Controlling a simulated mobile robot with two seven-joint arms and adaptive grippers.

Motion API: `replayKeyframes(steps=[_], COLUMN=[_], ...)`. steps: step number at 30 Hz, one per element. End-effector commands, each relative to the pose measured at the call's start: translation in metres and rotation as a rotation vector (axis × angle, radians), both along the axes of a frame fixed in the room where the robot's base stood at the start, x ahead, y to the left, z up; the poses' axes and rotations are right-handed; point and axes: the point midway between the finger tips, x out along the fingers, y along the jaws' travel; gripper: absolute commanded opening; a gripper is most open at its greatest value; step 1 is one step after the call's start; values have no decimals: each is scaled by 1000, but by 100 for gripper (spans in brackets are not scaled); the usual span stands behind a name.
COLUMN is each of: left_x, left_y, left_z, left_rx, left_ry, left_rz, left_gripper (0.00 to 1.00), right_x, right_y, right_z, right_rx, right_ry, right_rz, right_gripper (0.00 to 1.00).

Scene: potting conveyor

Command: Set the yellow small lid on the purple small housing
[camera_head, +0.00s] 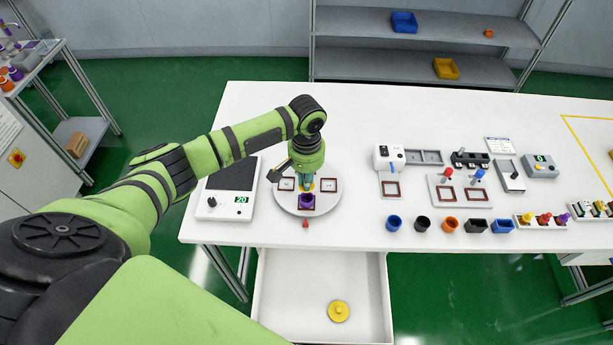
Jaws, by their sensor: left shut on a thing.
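The purple small housing (306,203) sits at the front of a round grey turntable (324,209) on the white table. My left gripper (307,182) points down just behind and above the housing. It is shut on a small yellow piece (311,188), which looks like the yellow small lid and is mostly hidden by the fingers. I cannot tell whether the piece touches the housing. A larger yellow round lid (339,311) lies in the open drawer below the table edge. My right gripper is not in view.
Red-framed slots (328,185) flank the gripper on the turntable. A scale (227,190) stands to the left. Blue, black and orange cups (450,224) line the front edge to the right, with fixtures (460,190) behind them. The open white drawer (290,300) juts out in front.

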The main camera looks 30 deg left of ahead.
Motion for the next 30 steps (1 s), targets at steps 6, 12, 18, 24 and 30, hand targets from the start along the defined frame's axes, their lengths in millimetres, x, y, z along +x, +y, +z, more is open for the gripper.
replayKeyframes(steps=[6,12,18,24,30], left_x=[-1,-1,-1,0,0], left_y=[0,-1,0,0,0], left_z=[-19,-34,-43,-45,-45], left_rx=[0,-1,0,0,0], left_ry=[3,2,2,1,1], left_rz=[2,1,2,2,1], left_gripper=[2,2,2,2,2], right_x=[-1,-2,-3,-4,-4], right_y=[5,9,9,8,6], right_z=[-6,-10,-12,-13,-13], right_rx=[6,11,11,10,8], right_ry=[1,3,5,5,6], right_rz=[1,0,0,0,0], right_gripper=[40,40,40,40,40])
